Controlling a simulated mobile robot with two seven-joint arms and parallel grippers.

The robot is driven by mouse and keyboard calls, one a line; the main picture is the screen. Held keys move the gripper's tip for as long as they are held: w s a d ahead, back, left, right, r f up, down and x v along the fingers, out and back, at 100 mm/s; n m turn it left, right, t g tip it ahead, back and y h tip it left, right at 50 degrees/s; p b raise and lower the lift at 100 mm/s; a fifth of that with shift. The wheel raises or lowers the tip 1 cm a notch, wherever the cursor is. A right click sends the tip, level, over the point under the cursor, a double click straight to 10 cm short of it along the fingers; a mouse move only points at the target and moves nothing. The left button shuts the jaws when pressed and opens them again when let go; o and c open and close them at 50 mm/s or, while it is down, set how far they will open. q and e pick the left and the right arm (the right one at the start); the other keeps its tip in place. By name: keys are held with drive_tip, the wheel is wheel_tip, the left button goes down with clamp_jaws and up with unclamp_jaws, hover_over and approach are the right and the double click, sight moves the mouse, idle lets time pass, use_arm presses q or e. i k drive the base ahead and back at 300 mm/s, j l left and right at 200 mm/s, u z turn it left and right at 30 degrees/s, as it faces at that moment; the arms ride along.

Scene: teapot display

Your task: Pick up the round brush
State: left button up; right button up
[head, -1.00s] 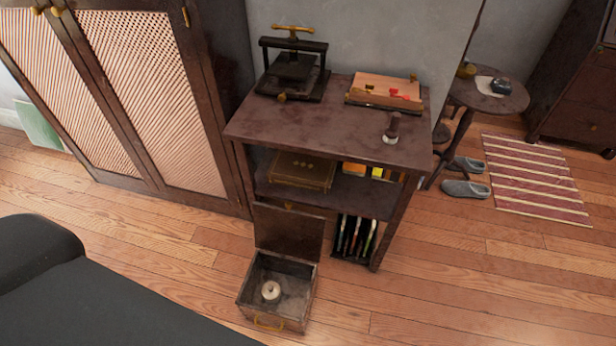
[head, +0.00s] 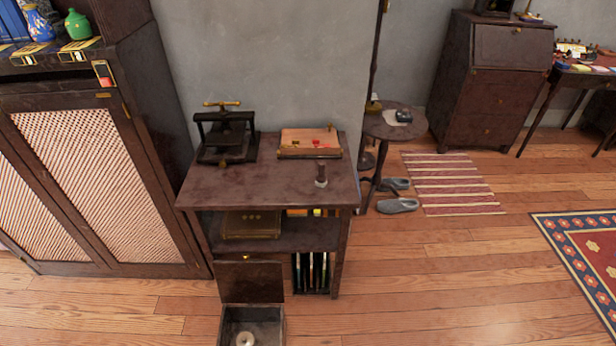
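A small round brush (head: 321,174) with a dark handle and a pale lower end stands upright on the dark wooden stand (head: 252,186), near its right front edge. Neither of my grippers shows in the head view, so I cannot see whether they are open or shut.
A dark press (head: 226,136) and a wooden box with red pieces (head: 309,142) stand at the back of the stand. An open box (head: 252,322) with a raised lid sits on the floor in front. A cabinet (head: 80,180) is at left.

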sight(321, 182)
drive_tip(key=i+l+u, duration=0.1)
drive_tip(key=u, duration=0.25)
drive_tip(key=l+u, duration=0.15)
drive_tip(key=u, duration=0.2)
drive_tip(key=i+l+u, duration=0.1)
drive_tip(key=u, duration=0.25)
drive_tip(key=l+u, duration=0.25)
drive_tip(key=l, duration=0.2)
drive_tip(key=i+l+u, duration=0.1)
drive_tip(key=l+u, duration=0.2)
drive_tip(key=l, duration=0.15)
drive_tip(key=l+u, duration=0.25)
drive_tip(key=l, duration=1.4)
drive_tip(key=k+l, duration=0.15)
drive_tip(key=l, duration=0.6)
drive_tip(key=l+u, duration=0.1)
drive_tip(key=l, duration=0.65)
